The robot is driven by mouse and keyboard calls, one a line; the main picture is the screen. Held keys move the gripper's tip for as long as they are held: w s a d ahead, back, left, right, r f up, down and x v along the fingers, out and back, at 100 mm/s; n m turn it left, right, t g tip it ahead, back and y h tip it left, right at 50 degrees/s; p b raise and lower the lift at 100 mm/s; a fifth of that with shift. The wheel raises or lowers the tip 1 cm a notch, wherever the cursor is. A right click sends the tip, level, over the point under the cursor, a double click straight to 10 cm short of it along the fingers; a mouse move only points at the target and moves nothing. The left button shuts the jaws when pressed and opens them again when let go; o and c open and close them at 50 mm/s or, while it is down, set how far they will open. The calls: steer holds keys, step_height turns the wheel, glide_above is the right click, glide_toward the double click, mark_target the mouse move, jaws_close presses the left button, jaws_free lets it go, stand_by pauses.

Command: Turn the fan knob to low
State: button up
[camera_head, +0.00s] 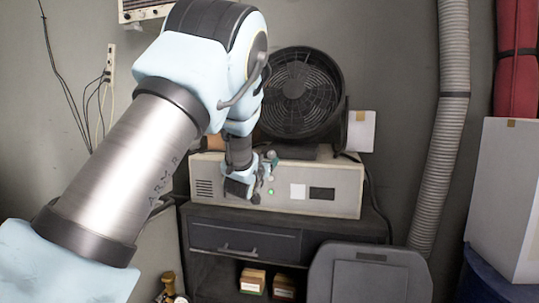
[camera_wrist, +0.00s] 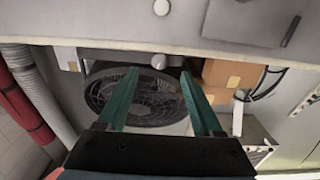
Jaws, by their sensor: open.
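The pale control box (camera_head: 340,180) stands on a dark cabinet in the head view, with a black fan (camera_head: 297,95) on top. Its front shows a small green light (camera_head: 271,192), a white square and a dark panel. My gripper (camera_head: 268,165) is in front of the box's left half and hides part of that face. In the wrist view my gripper (camera_wrist: 160,73) is open, its two green fingers apart with nothing held. A small round pale knob-like part (camera_wrist: 158,61) shows near the gap between the fingertips, and another (camera_wrist: 161,7) at the top edge. I cannot tell the knob's setting or whether a finger touches it.
The dark cabinet (camera_head: 245,240) has a drawer and a shelf with small boxes. A grey case (camera_head: 370,275) stands in front at the right. A ribbed duct (camera_head: 440,140) and white carton (camera_head: 508,200) are farther right. Cardboard boxes (camera_wrist: 222,74) show in the wrist view.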

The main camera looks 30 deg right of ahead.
mark_target(271, 156)
steer(key=shift+p+x, duration=1.1)
steer(key=shift+x, duration=2.1)
jaws_close()
